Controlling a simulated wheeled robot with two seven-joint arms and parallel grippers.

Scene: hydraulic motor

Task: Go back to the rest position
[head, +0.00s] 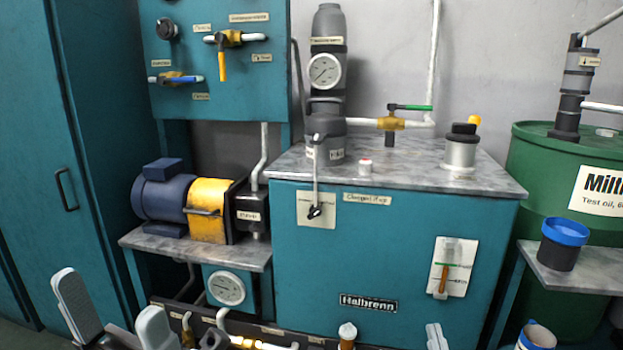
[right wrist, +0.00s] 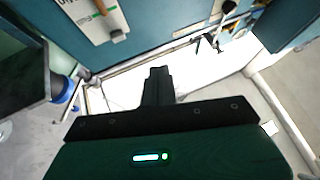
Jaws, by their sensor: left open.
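My left gripper (head: 110,296) is at the bottom left of the head view. Its two pale fingers stand wide apart with nothing between them. It is in front of the motor-and-pump stand, and the hand below is cut off by the frame.
The teal tank cabinet (head: 300,262) fills the middle, with a gauge column (head: 325,70) on top. A blue and yellow motor unit (head: 208,212) sits left on a stand. A green drum (head: 540,160) and a side shelf (head: 595,275) with a blue-rimmed cup (head: 562,243) are right.

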